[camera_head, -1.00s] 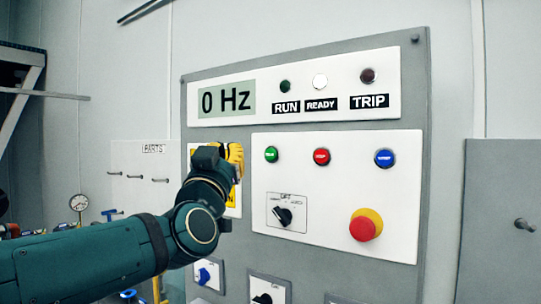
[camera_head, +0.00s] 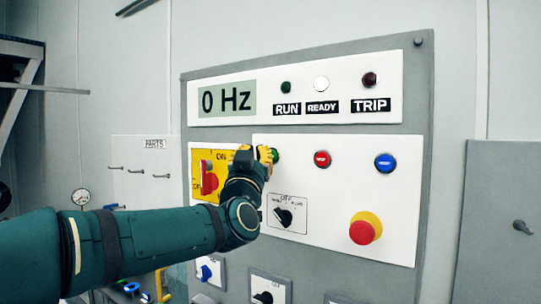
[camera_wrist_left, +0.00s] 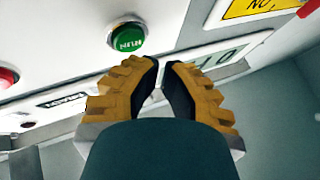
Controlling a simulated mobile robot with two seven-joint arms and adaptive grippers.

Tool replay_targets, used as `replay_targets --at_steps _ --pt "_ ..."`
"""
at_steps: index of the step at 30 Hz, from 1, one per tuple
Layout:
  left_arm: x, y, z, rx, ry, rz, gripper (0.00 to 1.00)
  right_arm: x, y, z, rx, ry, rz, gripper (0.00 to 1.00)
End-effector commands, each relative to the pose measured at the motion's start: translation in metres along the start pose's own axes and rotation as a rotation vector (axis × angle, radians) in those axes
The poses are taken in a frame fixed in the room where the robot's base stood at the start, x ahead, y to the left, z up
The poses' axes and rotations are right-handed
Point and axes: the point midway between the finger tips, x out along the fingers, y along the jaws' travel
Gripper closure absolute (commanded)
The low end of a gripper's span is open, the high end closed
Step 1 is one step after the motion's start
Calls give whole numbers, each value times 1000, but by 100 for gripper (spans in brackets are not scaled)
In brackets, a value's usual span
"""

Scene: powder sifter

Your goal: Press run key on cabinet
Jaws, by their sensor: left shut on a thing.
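The green RUN key (camera_head: 276,155) is a round push button on the white plate of the grey cabinet (camera_head: 350,270). In the head view it is partly hidden behind my left gripper (camera_head: 255,156). In the left wrist view the green key (camera_wrist_left: 127,38) shows whole, with its lettering upside down. My left gripper (camera_wrist_left: 162,66) is shut, its yellow fingertips close together with no object visible between them. The tips are close to the key, to its side in the wrist view; I cannot tell whether they touch it. My right gripper is not in view.
A red button (camera_head: 322,159) and a blue button (camera_head: 385,162) stand to the right. Below are a black selector (camera_head: 284,216) and a red mushroom button (camera_head: 364,229). A red rotary switch (camera_head: 208,178) is at left. The display (camera_head: 227,98) reads 0 Hz; the READY lamp (camera_head: 321,83) is white.

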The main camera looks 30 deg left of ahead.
Motion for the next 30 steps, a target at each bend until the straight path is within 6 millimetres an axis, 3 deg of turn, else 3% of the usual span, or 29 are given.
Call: replay_targets --at_steps 8,9,10,30 --pt "1 0 0 0 1 0 100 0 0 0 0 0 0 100" --pt "1 0 0 0 0 0 95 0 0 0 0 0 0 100" --pt "1 0 0 0 0 0 100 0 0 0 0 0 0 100" --pt "1 0 0 0 0 0 100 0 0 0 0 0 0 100"
